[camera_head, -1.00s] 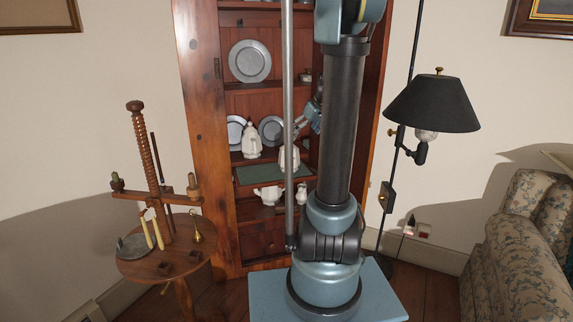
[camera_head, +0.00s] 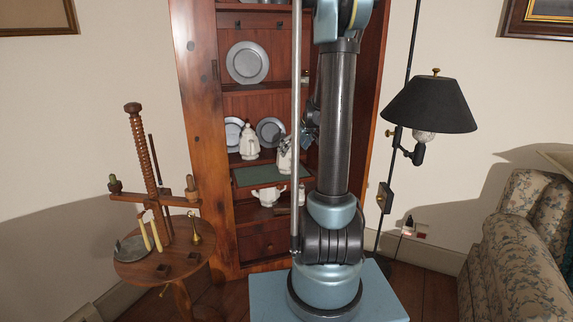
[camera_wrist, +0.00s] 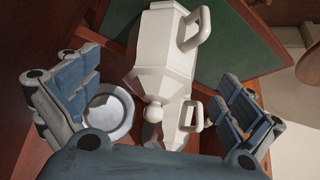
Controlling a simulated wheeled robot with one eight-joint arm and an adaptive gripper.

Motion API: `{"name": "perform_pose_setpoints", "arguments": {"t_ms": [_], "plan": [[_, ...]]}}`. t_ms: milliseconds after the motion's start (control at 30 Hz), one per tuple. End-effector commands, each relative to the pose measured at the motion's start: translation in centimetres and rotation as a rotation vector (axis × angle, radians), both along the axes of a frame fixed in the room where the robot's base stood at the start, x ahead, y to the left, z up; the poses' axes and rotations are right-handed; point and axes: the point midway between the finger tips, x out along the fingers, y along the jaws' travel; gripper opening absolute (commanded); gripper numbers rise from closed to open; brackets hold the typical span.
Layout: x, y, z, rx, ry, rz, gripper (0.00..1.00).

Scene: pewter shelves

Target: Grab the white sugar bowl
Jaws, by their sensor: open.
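A white faceted sugar bowl (camera_wrist: 165,50) with a lid, a round knob and a side handle fills the upper middle of the wrist view. My gripper (camera_wrist: 150,115) is open, with its two pads apart at left and right and the knob end of the bowl between them. I cannot tell whether either pad touches it. In the head view the white vessel (camera_head: 285,157) at my gripper (camera_head: 306,140) appears to be this bowl, on the cabinet's green-topped shelf, partly hidden by my arm.
A second white lidded vessel (camera_head: 249,143) stands left on the shelf, near pewter plates (camera_head: 234,131). Another white handled piece (camera_wrist: 188,122) shows beyond the knob. A white teapot (camera_head: 268,196) sits below. A wooden stand (camera_head: 160,258) is left; a black lamp (camera_head: 430,105) is right.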

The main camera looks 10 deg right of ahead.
Motion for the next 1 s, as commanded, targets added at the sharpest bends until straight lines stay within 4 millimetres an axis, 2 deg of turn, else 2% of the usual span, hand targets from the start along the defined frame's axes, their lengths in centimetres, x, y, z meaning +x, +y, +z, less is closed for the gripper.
{"name": "perform_pose_setpoints", "arguments": {"t_ms": [100,433,800,1000], "plan": [[0.6,0.4,-1.0,0.000,0.000,0.001,1.00],[1.2,0.8,-2.3,0.000,0.000,-0.001,1.00],[2.8,1.9,-5.6,0.001,-0.001,-0.001,1.00],[3.1,2.0,-6.2,0.001,-0.001,-0.002,1.00]]}}
